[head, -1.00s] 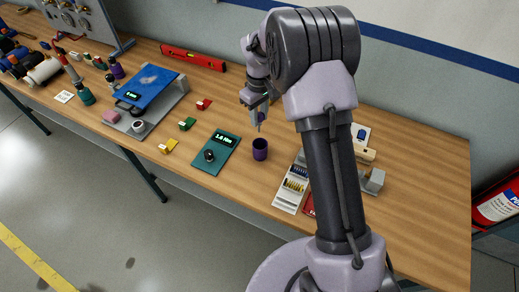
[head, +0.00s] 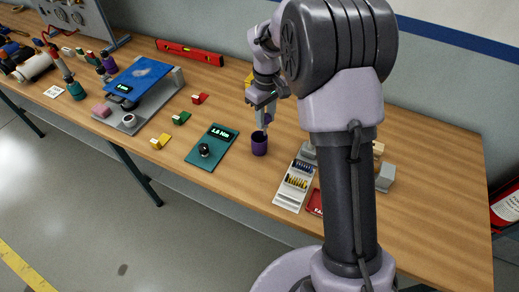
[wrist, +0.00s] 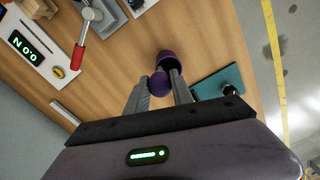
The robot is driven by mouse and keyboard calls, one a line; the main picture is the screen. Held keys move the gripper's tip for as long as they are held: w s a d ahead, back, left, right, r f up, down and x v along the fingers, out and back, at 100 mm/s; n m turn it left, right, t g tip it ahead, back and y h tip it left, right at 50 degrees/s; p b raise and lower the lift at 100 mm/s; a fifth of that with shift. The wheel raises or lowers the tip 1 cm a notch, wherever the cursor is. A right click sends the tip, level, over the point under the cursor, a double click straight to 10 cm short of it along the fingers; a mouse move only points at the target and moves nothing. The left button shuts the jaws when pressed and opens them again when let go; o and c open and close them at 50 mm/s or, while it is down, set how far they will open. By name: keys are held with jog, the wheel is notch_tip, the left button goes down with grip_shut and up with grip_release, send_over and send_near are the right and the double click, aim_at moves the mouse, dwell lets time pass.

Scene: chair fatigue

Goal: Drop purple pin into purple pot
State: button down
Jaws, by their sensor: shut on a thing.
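The purple pot (head: 260,147) stands upright on the wooden bench, and its dark opening faces up. It also shows in the wrist view (wrist: 166,57), just beyond the fingertips. My gripper (head: 265,125) is directly above the pot, its fingertips close to the rim. In the wrist view, my gripper (wrist: 160,82) is shut on the purple pin (wrist: 158,84), whose rounded purple end shows between the fingers. The pin overlaps part of the pot's rim there. I cannot tell whether the pin's lower end is inside the pot.
A teal torque gauge (head: 212,146) lies left of the pot. A white tray of small bits (head: 295,185) lies to its right. A red level (head: 190,52) lies along the wall.

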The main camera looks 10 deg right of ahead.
jog(key=shift+f, duration=0.6)
jog(key=shift+r, duration=0.15)
jog(key=c, duration=1)
grip_release()
jog(key=shift+c, duration=0.2)
notch_tip(320, 180, up, 17)
jog(key=p, duration=0.6)
jog(key=shift+r, duration=0.2)
